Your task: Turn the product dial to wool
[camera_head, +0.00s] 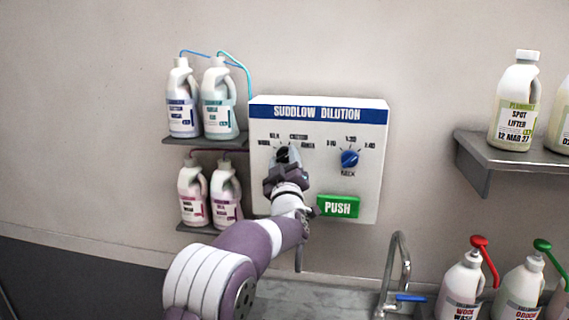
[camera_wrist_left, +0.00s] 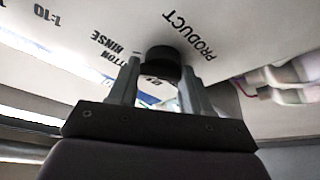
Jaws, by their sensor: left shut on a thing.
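The white dilution panel (camera_head: 260,185) with a blue title strip is on the wall. The black product dial (camera_wrist_left: 161,56) sits between the two fingers of my left gripper (camera_wrist_left: 158,78) in the left wrist view. In the head view, my left gripper (camera_head: 284,160) is at the left part of the panel and mostly covers the dial. It is shut on the dial. Printed words, including what looks like wool at the far left and rinse at the right, arc above the dial. The dial's pointer is hidden. My right gripper is not in view.
A blue dial (camera_head: 349,159) and a green PUSH button (camera_head: 338,207) are right of my gripper. Bottles (camera_head: 220,100) stand on two small shelves left of the panel. A tap (camera_head: 398,262) and pump bottles (camera_head: 462,285) are below right. A shelf (camera_head: 500,160) holds more bottles.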

